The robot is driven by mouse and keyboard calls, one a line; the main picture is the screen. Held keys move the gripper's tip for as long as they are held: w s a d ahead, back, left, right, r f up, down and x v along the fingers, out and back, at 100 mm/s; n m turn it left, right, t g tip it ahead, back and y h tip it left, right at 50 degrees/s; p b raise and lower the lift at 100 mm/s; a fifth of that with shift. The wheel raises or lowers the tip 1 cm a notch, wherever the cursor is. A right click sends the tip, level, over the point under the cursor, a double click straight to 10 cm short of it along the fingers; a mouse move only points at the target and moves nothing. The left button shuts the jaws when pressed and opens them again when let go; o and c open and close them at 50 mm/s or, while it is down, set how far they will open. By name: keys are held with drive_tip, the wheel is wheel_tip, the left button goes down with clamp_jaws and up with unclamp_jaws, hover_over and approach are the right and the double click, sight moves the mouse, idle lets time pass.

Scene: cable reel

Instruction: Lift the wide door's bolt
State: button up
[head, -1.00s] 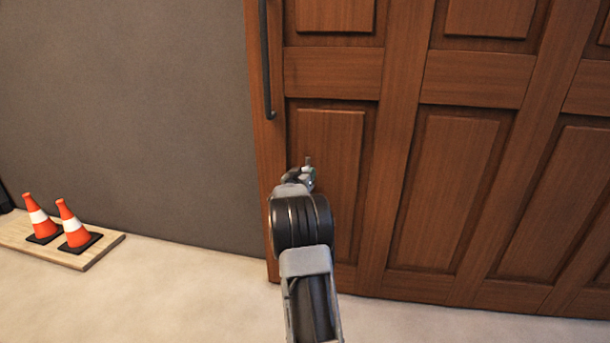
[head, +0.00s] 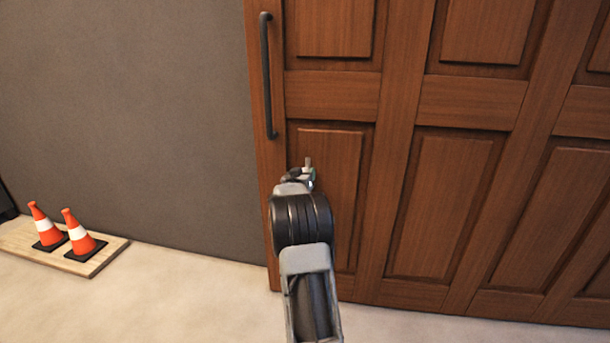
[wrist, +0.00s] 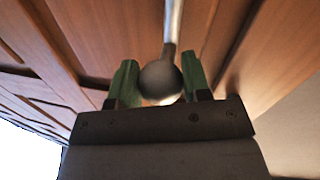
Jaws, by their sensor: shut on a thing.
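The wide door (head: 333,99) is brown panelled wood and fills the right of the head view. Its bolt shows in the wrist view as a bright metal rod (wrist: 173,25) ending in a round grey knob (wrist: 160,79). My gripper (wrist: 160,90) has its green-lined fingers on either side of the knob and is shut on it. In the head view my gripper (head: 306,173) is in front of the door's lower left panel, with a short grey rod end (head: 308,161) above it. My arm hides most of the bolt there.
A long dark vertical handle (head: 267,80) is on the door's left edge, above and left of my gripper. A bare grey wall (head: 130,110) is to the left. Two orange and white cones (head: 80,230) stand on a wooden board (head: 97,264). The pale floor between is clear.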

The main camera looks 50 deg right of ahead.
drive_tip(key=o, duration=1)
drive_tip(key=shift+r, duration=0.4)
drive_tip(key=shift+c, duration=0.2)
drive_tip(key=o, duration=0.3)
drive_tip(key=shift+f, duration=0.15)
drive_tip(key=p+v, duration=0.2)
drive_tip(key=v, duration=1.1)
drive_tip(key=shift+s+a, duration=0.1)
drive_tip(key=shift+a, duration=0.25)
